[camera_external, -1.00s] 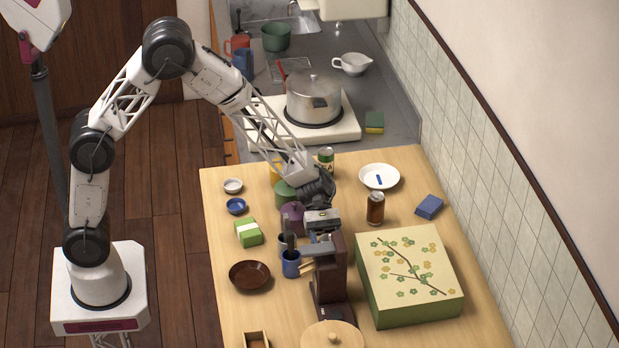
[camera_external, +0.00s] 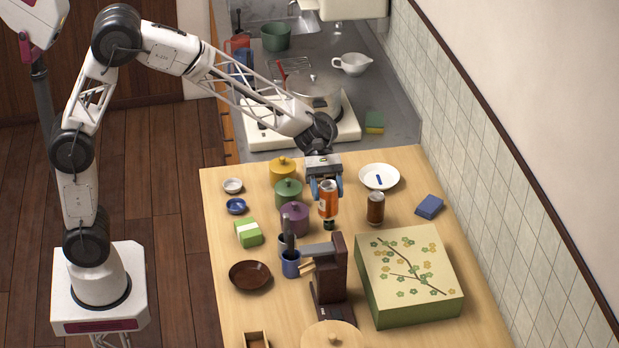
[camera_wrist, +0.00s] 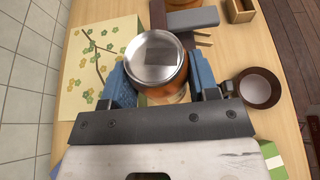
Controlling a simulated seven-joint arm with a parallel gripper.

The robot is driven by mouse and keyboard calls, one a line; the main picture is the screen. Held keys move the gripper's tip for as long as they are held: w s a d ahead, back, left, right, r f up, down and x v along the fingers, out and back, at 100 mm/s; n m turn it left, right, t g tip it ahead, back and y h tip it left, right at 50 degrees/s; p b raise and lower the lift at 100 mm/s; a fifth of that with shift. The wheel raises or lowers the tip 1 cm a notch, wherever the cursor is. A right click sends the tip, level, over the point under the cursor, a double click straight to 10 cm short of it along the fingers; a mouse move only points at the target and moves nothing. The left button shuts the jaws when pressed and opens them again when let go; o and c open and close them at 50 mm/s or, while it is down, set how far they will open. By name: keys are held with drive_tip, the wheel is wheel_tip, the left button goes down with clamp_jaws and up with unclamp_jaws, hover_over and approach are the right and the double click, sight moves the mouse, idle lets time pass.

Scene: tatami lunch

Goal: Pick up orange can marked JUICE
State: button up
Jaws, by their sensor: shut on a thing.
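The orange can (camera_external: 329,208) has a silver top and a pale patch on its side; I cannot read its marking. My gripper (camera_external: 327,190) is shut on it and holds it upright, seemingly above the table. In the wrist view, the can's silver lid (camera_wrist: 154,58) sits between the two blue fingers of my gripper (camera_wrist: 158,80). Part of its orange side shows; the fingers cover the rest.
A dark wooden stand (camera_external: 334,275) with a grey arm is just in front. A brown can (camera_external: 376,209) and patterned box (camera_external: 405,265) are to the right. Lidded pots, including a purple one (camera_external: 294,220), are to the left. A dark green object (camera_external: 329,225) shows below the can.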

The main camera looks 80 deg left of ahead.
wheel_tip(320, 180, up, 9)
drive_tip(key=shift+f, duration=0.1)
idle(0.3)
idle(0.5)
